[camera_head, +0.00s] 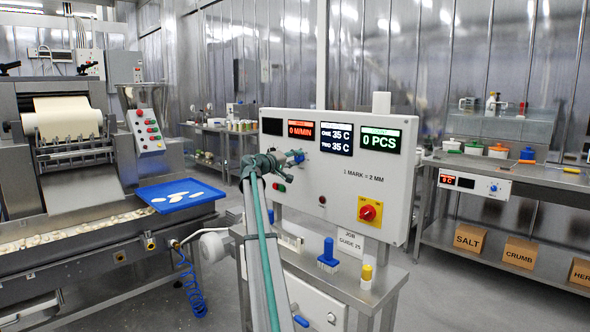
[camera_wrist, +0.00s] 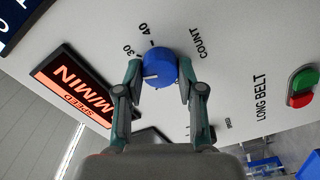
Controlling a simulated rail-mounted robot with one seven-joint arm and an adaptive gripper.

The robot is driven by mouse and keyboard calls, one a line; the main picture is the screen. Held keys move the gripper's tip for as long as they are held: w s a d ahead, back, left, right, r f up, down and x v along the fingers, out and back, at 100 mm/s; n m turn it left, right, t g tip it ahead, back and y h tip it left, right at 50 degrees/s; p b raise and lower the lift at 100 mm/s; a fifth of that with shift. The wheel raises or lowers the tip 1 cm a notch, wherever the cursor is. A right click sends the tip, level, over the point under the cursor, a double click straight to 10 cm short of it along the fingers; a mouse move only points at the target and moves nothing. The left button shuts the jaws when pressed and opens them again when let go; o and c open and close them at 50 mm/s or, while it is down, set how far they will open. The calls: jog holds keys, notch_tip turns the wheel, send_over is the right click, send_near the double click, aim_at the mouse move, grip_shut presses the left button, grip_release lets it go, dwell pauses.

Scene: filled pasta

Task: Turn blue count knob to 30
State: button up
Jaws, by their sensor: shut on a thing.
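The blue count knob (camera_wrist: 158,68) is on the white control panel in the wrist view, beside the printed word COUNT. The numbers 30 and 40 are printed near its upper left edge. My gripper (camera_wrist: 159,82) is shut on the knob, one finger on each side. Which mark the knob's pointer meets is too small to tell. In the head view, my gripper (camera_head: 288,158) is against the panel (camera_head: 330,185), and a bit of the blue knob (camera_head: 299,158) shows past it. The count display (camera_head: 381,140) reads 0 PCS.
A speed display (camera_wrist: 73,90) and a green and red button pair (camera_wrist: 303,86) flank the knob. A red emergency knob (camera_head: 369,212) sits lower right on the panel. A blue brush (camera_head: 328,256) and a yellow-capped item (camera_head: 366,277) stand on the shelf below.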

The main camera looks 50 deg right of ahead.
jog(key=m+b, duration=0.4)
jog(key=shift+f, duration=0.15)
jog(key=shift+m+b, duration=1.05)
jog(key=shift+m, duration=0.15)
jog(key=shift+r, duration=0.2)
jog(key=o, duration=1.1)
jog(key=shift+o, duration=0.2)
jog(key=w+a, duration=0.1)
jog(key=a, duration=1.1)
jog(key=shift+w, duration=0.2)
